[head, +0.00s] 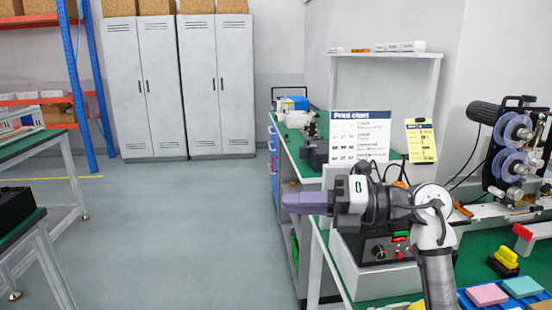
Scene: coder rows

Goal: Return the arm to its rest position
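My arm (436,240) rises at the lower right and bends to the left above the green-topped workbench. My gripper (290,201) points left at its end, held level in front of the bench's left edge. A purple, blunt shape sticks out from the dark and white wrist. I cannot tell whether it is the fingers or something between them. No gap between fingertips shows from this side. The gripper appears to touch nothing around it.
A black control box (375,247) stands on the bench behind my arm. A spool machine (512,150), a yellow stamp (506,258) and a blue tray (530,303) are to the right. A printed chart (360,133) stands behind. Open floor (190,230) lies left, before grey lockers (145,85).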

